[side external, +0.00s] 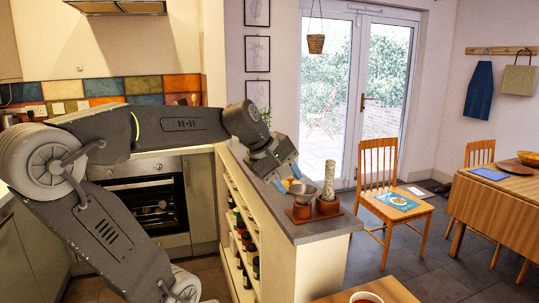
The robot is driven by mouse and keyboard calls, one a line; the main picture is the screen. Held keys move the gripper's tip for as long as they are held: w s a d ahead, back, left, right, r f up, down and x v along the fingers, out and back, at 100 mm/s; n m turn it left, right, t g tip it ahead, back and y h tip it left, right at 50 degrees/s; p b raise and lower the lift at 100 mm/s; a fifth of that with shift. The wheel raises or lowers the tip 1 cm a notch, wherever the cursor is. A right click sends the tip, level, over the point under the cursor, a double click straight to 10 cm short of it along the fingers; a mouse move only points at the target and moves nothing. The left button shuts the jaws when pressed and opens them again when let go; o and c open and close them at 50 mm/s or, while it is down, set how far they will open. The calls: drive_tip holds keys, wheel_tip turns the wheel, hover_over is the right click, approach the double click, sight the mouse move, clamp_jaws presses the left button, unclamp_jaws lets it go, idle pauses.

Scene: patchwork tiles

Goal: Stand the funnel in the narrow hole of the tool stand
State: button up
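A grey metal funnel (303,190) shows at the end of the counter with its wide mouth up. Its lower part meets a reddish-brown holder (302,212); I cannot tell whether its stem is inside a hole. This holder and a second one on the right (328,207) appear to make up the tool stand. A tall pale speckled object (330,180) stands upright in the right one. My gripper (287,181) points down just left of and behind the funnel, with blue finger parts. A small yellow-orange thing shows by the fingers. Whether they grip anything is unclear.
The narrow grey counter top (325,231) has bare room in front of the stand and ends close to its right. Shelves with bottles (241,238) line the counter's left side. A chair (385,185) stands beyond, and a cup (366,298) sits at the bottom edge.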

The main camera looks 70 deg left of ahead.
drive_tip(key=v, duration=1.1)
drive_tip(key=shift+r, duration=0.1)
drive_tip(key=d+f+m+g, duration=0.1)
drive_tip(key=d+f+m, duration=1.3)
drive_tip(key=m, duration=0.5)
wheel_tip(320, 180, down, 2)
drive_tip(key=shift+d+f+m+h, duration=0.2)
drive_tip(key=shift+d+m+h, duration=0.1)
drive_tip(key=shift+m+h, duration=0.1)
